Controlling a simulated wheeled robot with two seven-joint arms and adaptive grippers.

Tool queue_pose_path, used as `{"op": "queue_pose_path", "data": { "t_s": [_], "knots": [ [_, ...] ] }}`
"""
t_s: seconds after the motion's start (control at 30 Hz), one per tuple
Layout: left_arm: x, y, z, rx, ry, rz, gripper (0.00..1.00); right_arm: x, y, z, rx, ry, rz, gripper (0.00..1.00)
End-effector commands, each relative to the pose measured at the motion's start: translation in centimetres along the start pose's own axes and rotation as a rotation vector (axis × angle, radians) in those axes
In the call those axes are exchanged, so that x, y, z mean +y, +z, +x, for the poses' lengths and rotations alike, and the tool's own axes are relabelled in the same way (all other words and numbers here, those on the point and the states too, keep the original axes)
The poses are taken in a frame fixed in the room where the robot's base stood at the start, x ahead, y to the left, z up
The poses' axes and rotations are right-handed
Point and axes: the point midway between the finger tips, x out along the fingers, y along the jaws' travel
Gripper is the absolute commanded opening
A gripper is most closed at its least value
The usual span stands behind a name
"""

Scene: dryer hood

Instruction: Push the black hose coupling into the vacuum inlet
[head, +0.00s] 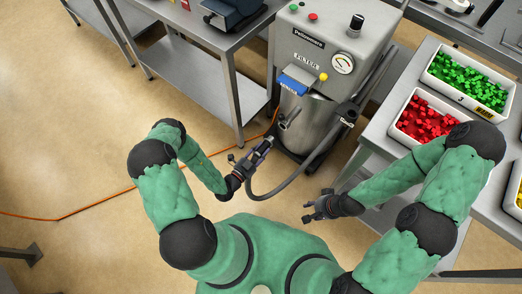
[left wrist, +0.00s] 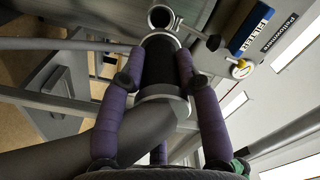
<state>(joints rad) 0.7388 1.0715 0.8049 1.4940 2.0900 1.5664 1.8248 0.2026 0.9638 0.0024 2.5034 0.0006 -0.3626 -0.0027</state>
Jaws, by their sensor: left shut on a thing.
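My left gripper (head: 258,153) is shut on the black hose coupling (left wrist: 160,68). In the left wrist view the purple fingers stand on both sides of the coupling, which has a pale metal ring at each end. The vacuum inlet (left wrist: 161,17), a round metal pipe stub with a dark opening, lies just beyond the coupling's front end. The two look close, but I cannot tell whether they touch. In the head view the inlet (head: 290,118) sticks out from the metal drum. My right gripper (head: 309,209) is empty with its fingers apart, away from the machine.
The grey hose (head: 300,177) loops from the coupling to the machine's right side. The grey machine (head: 325,45) carries a gauge, knobs and a blue filter tag (left wrist: 251,29). A bench with red (head: 425,118) and green parts bins stands right. An orange cable crosses the floor.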

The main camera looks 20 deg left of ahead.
Motion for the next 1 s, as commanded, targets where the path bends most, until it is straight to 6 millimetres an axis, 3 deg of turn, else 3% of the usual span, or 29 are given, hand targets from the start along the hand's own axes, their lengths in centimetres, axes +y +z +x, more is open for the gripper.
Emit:
{"op": "queue_pose_path", "data": {
  "t_s": [0.3, 1.0],
  "knots": [
    [0.1, 0.3, 0.0, 0.028, -0.008, 0.003, 0.00, 0.3, 0.0, 0.8, 0.000, 0.000, 0.000, 0.40],
    [0.1, 0.0, 5.3, 0.030, -0.006, 0.003, 0.00, 0.4, 0.0, 1.0, 0.000, 0.000, 0.000, 0.40]
  ]
}}
